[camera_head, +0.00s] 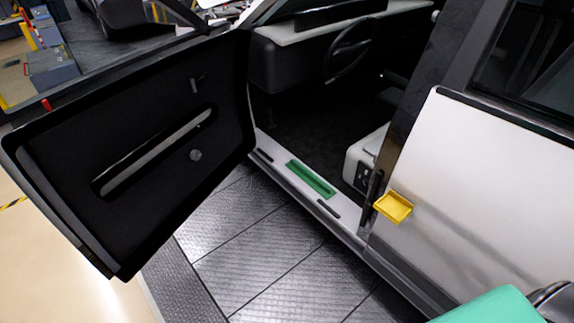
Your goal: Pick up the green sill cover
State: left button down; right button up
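The green sill cover (311,179) is a flat, narrow strip lying lengthwise on the light door sill (268,147) of the car. It shows whole, with nothing covering it. Neither of my grippers is in view, so nothing in the picture is touching the cover.
The black-lined front door (145,150) stands wide open to the left of the sill. A yellow tray (393,207) sticks out from the car's side, right of the sill. A teal part (490,306) shows at the bottom right. The grey plated floor (250,255) before the sill is clear.

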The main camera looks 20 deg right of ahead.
aim_at(325, 191)
jog(key=z, duration=1.05)
jog(key=i+j, duration=0.05)
